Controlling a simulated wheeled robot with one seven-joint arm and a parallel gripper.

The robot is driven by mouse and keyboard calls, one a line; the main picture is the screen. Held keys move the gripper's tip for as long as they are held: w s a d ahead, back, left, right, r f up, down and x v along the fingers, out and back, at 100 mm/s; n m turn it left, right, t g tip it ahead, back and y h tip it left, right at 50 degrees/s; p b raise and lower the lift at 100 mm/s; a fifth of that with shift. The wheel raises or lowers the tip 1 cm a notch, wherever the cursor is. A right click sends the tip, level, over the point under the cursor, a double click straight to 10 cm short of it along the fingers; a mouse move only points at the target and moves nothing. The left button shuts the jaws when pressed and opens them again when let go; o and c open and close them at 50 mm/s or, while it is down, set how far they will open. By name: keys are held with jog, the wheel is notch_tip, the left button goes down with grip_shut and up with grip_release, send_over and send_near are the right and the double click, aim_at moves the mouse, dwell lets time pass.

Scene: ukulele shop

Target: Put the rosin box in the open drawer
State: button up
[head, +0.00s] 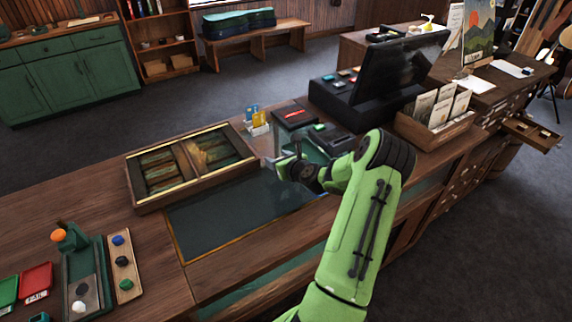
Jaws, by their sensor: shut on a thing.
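My gripper (284,166) is over the glass-topped part of the counter, at the end of my green arm. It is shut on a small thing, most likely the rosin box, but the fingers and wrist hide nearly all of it. I cannot tell whether it touches the glass. The open drawer (531,141) sticks out from the drawer cabinet at the far right, well away from my gripper. A few small pale things lie in it.
A framed wooden case (135,190) lies left of my gripper. A card holder (258,128), a black monitor (398,70) and a wooden box of packets (437,132) stand on the counter, the latter two between gripper and drawer. Dark floor (480,245) is clear at the right.

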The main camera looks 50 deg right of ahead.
jog(key=shift+f, duration=1.85)
jog(key=shift+a+f+b, duration=0.1)
jog(key=shift+b, duration=0.2)
jog(key=o, duration=1)
